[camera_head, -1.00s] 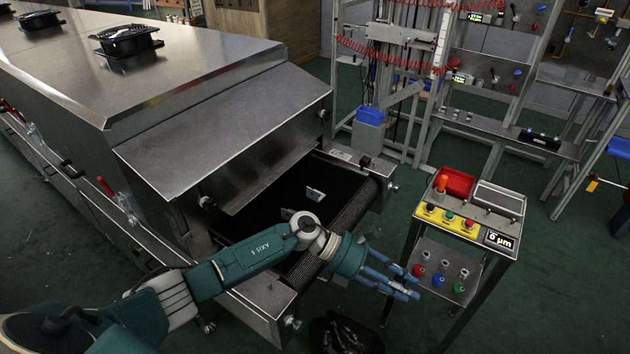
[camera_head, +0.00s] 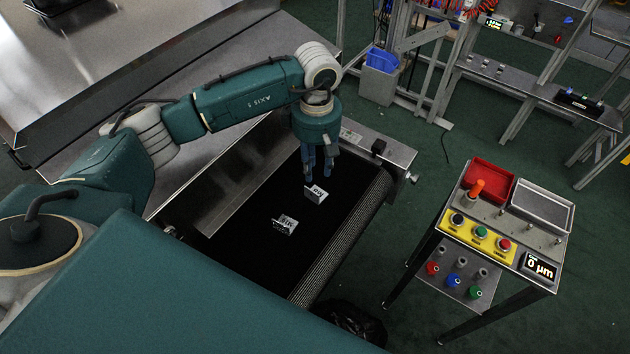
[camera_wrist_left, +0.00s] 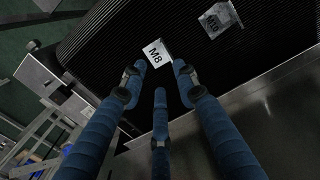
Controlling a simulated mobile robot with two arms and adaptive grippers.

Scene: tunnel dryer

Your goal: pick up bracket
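Two small silver angle brackets lie on the black conveyor belt (camera_head: 240,200) of the tunnel dryer. The farther bracket (camera_head: 316,193) is directly below my left gripper (camera_head: 318,181). It reads M8 in the left wrist view (camera_wrist_left: 157,53), where it shows between the fingertips. The nearer bracket (camera_head: 284,225) lies apart, toward the lower left; it also shows at the top of the wrist view (camera_wrist_left: 217,20), its label unclear. My left gripper points down with its blue fingers spread and empty, close above the M8 bracket. Whether they touch is unclear. My right gripper is out of view.
The dryer's metal hood (camera_head: 215,75) rises behind the left arm. The belt's metal side frame borders it. A control stand (camera_head: 500,235) with a red tray (camera_head: 489,180), a grey tray (camera_head: 541,205) and buttons stands to the right, with floor between.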

